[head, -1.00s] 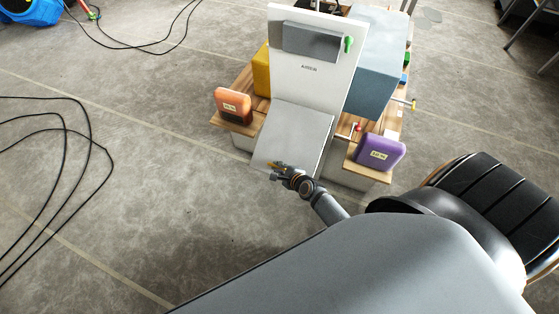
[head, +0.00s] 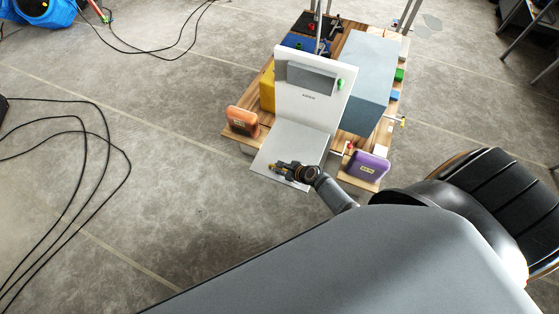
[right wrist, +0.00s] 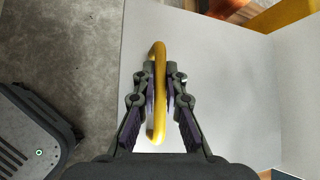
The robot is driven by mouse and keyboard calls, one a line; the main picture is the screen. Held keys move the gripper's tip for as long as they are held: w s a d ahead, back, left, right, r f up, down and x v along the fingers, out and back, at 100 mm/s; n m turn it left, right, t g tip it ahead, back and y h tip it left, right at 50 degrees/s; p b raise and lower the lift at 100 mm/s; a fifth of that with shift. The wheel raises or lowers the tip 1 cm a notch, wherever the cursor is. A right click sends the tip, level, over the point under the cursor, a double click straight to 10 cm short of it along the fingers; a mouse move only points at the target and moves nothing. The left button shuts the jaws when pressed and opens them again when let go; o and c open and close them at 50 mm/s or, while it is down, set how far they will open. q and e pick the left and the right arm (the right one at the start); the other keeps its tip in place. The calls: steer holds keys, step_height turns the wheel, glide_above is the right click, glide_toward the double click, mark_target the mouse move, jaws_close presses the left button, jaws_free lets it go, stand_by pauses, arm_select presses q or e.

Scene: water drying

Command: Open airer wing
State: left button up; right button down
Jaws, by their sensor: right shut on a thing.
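The airer shows in the head view as a white upright panel (head: 317,107) with a pale flat wing (head: 292,142) standing out from its lower edge toward me. A yellow handle (right wrist: 159,92) on the wing shows close up in the right wrist view. My right gripper (right wrist: 162,92) is shut on this handle, with one finger on each side of it. In the head view my right gripper (head: 280,168) is at the wing's near edge, and its fingers partly hide the handle. My left gripper is not in view.
The airer stands among items on a wooden platform (head: 236,136). An orange block (head: 242,121) is to its left and a purple block (head: 369,167) to its right. A blue-grey box (head: 365,75) is right behind. Black cables (head: 84,118) lie on otherwise open floor at left.

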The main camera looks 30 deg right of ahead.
steer(key=shift+w+r, duration=0.1)
steer(key=shift+r, duration=0.05)
steer(key=c, duration=1.7)
jaws_free()
steer(key=v, duration=1.2)
